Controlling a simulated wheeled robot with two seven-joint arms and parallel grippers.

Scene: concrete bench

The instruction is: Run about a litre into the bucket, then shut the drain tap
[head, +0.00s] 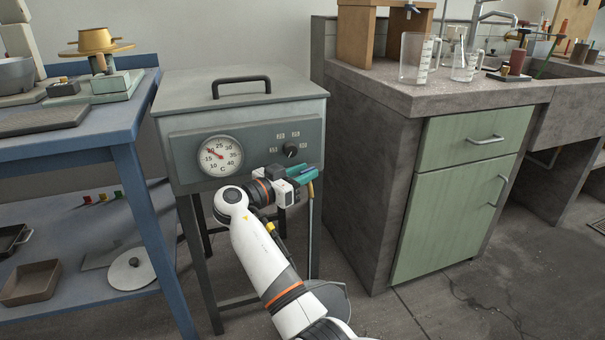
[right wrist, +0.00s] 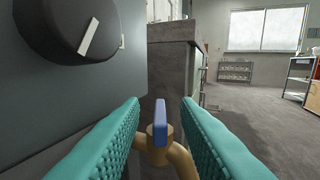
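The grey tank (head: 245,110) with a round dial (head: 220,156) and a black knob (head: 290,150) stands on a dark metal stand. The drain tap (right wrist: 160,140) has a brass body and a blue lever (right wrist: 160,112), seen in the right wrist view. My right gripper (head: 304,174) is at the tank's lower front right. Its teal fingers (right wrist: 161,104) are open, one on each side of the lever, with gaps showing. The bucket (head: 333,297) is low under the tank, mostly hidden by my arm. A thin pale vertical line shows below the gripper; I cannot tell whether it is water.
A concrete bench (head: 375,85) with green drawers (head: 476,138) stands close on the right, holding measuring jugs (head: 415,57). A blue table (head: 120,125) stands on the left. The floor (head: 480,300) in front of the bench is clear.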

